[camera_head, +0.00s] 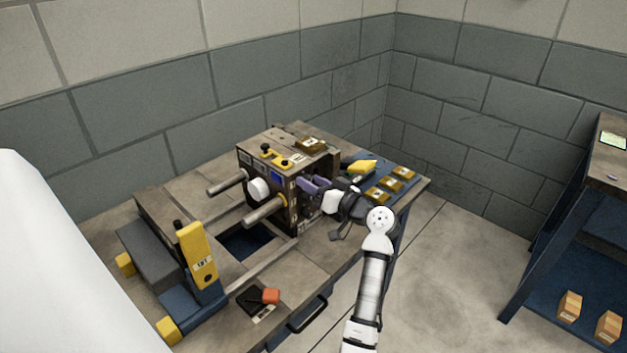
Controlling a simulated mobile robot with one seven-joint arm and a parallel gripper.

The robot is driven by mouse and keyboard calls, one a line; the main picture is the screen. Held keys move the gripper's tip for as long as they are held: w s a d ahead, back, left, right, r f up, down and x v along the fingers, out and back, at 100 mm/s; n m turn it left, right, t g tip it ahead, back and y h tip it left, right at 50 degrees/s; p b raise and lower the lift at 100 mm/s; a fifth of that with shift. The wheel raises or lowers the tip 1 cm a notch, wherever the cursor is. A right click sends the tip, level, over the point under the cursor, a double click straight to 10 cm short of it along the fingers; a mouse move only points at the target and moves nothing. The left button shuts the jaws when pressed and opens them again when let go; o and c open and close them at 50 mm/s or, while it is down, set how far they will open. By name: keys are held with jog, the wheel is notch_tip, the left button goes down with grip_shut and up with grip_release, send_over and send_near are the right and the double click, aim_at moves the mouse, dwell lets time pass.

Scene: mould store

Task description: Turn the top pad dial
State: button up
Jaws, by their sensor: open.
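My gripper (304,184), with purple-grey fingers, is at the right side face of the dark block-shaped mould unit (291,207) on the bench. The fingers point left, towards that face, and are open. I cannot tell whether they touch it. I cannot clearly make out a top pad dial; the gripper and wrist cover part of the side face. A small blue panel (277,176) shows on the unit to the left of the fingers. A white round knob (259,190) sticks out of the front face, between two metal rods.
The wooden bench (179,186) has a dark opening (246,243) and a yellow upright handle (197,255) at left. An orange-red piece (271,296) sits in front. A shelf (568,250) stands far right.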

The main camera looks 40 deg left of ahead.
jog(key=c, duration=1)
jog(key=m, duration=0.4)
jog(key=shift+m+p, duration=0.35)
jog(key=shift+m, duration=0.05)
jog(key=m+p, duration=0.2)
jog(key=m, duration=0.2)
jog(key=shift+m, duration=0.3)
jog(key=m+p, duration=0.3)
jog(key=m, duration=0.1)
jog(key=shift+f+m+p, duration=0.1)
jog(key=shift+m+p, duration=1.25)
jog(key=shift+m, duration=0.95)
